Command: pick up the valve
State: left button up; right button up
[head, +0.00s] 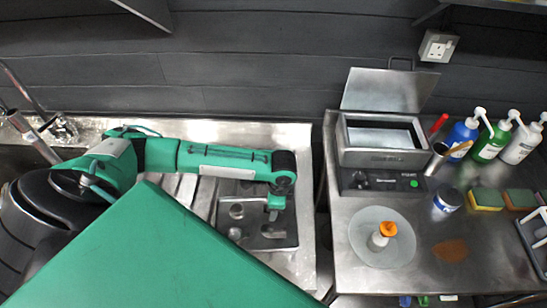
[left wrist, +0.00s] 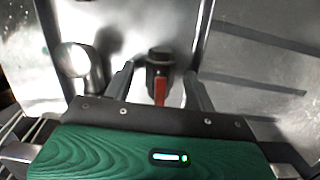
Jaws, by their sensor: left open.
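The valve (left wrist: 159,58) shows in the left wrist view as a dark round-topped body with a red lever hanging toward the gripper. My left gripper (left wrist: 161,76) is open, with one finger on each side of the valve. I cannot tell whether either finger touches it. In the head view my left gripper (head: 275,212) points down over a metal tray (head: 285,240) on the steel drainer. The valve is hard to make out there, near the fingers. My right gripper is in neither view.
A shiny metal cylinder (left wrist: 73,60) stands left of the valve. Right of a gap, another steel counter holds a lidded bath (head: 382,140), a round dish (head: 365,250) with an orange-topped item (head: 387,229), sponges (head: 487,199) and bottles (head: 491,142). A dark wall is behind.

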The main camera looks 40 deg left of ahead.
pick_arm(q)
jog(key=c, duration=1.2)
jog(key=shift+r, duration=0.1)
